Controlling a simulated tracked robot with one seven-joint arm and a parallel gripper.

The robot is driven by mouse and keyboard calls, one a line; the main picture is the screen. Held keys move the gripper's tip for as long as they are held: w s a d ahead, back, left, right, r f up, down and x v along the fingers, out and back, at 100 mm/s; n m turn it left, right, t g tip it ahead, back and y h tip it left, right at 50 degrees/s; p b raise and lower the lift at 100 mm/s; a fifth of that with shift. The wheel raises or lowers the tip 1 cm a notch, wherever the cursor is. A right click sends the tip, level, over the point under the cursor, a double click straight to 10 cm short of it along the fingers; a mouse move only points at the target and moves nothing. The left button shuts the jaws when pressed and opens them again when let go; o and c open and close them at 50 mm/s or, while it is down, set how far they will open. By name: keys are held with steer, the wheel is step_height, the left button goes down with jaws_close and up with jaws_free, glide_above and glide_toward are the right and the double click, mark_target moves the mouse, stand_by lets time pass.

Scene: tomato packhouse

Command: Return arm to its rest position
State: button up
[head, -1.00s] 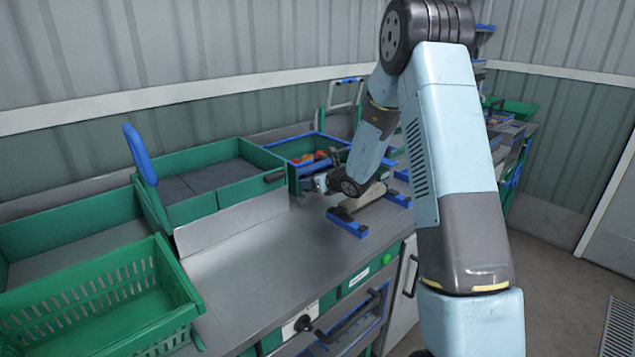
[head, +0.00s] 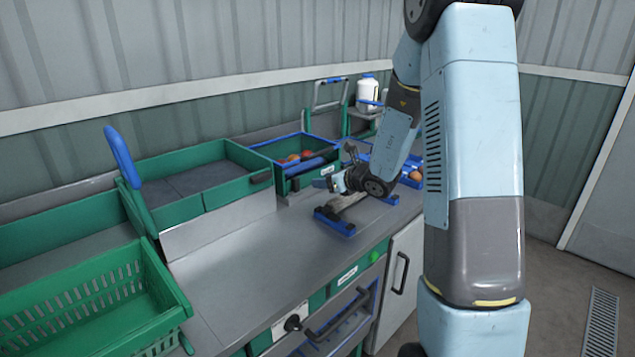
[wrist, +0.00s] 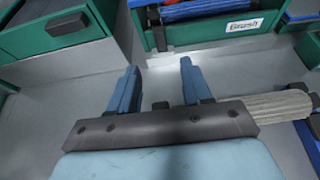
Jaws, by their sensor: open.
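My gripper (head: 326,182) is over the worktop, above and beside a blue-ended stand (head: 340,222), with my arm bent down from the upper right. In the wrist view my gripper (wrist: 158,88) has its two blue fingers apart with nothing between them. The fingers point toward a green bin with a "Brush" label (wrist: 244,25). Bare grey worktop shows below the fingers. A pale ribbed piece (wrist: 280,105) lies to the right of my gripper in the wrist view.
The green bin with a blue rim (head: 318,176) holds red tomatoes. A slatted green crate (head: 70,305) stands at the front left, and a green tray (head: 215,196) with dark grey mats is behind it. A white bottle (head: 369,95) stands at the back. The worktop (head: 235,265) is clear in the middle.

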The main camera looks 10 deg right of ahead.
steer(key=shift+s+d+r, duration=0.15)
steer(key=shift+s, duration=0.1)
steer(key=s+a+r+n+g+y, duration=0.1)
steer(key=s+a+r+n+g, duration=0.2)
steer(key=s+a+r+n, duration=0.4)
steer(key=s+a+r+n+g+y, duration=0.1)
steer(key=s+a+r+n+g, duration=0.15)
steer(key=s+r+n, duration=0.55)
steer(key=s+d+r+n+h, duration=0.1)
steer(key=s+d+n+h, duration=0.2)
steer(key=s+n, duration=0.2)
steer(key=s+d+n+h, duration=0.3)
steer(key=s+d+n, duration=0.1)
steer(key=s, duration=0.6)
steer(key=s+d+r+n+h, duration=0.1)
steer(key=s+d+n+h, duration=0.2)
steer(key=s+n, duration=0.2)
steer(key=shift+s+d+r+n, duration=0.3)
steer(key=shift+s+d+n, duration=0.1)
steer(key=shift+s, duration=1.1)
